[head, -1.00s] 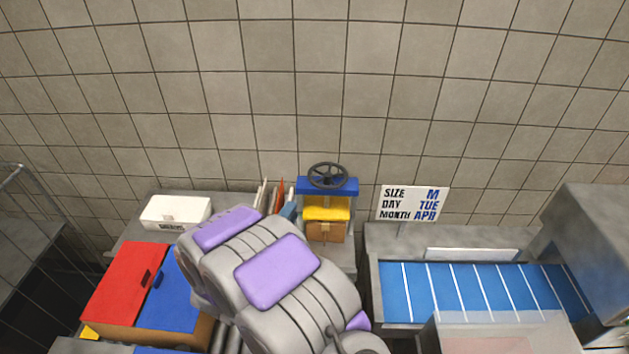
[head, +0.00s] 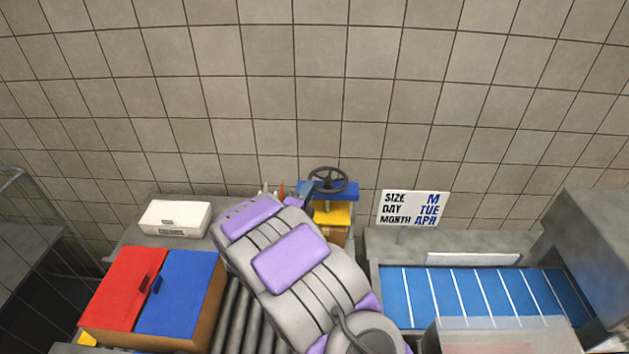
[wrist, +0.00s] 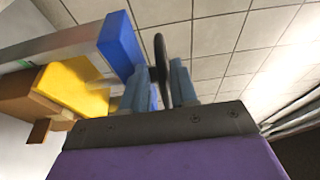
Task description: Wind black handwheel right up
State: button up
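The black handwheel (head: 328,180) sits on top of a blue block (head: 346,188), above a yellow block (head: 334,215). In the wrist view the wheel (wrist: 160,52) shows edge-on as a dark rim beside the blue block (wrist: 121,44). My gripper (wrist: 162,86) is open, with one finger on each side of the rim and gaps visible between. In the head view my gripper (head: 305,190) is at the wheel's left side, partly hidden by my arm. A brown block under the yellow one is mostly covered by my arm in the head view.
A red and blue lidded box (head: 122,288) stands at the lower left beside rollers (head: 237,310). A white box (head: 174,217) is behind it. A sign (head: 412,208) and a blue striped belt (head: 470,295) are on the right. A tiled wall closes the back.

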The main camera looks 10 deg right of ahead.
aim_at(315, 180)
jog(key=shift+x, duration=2.95)
jog(key=shift+d, duration=0.1)
grip_shut()
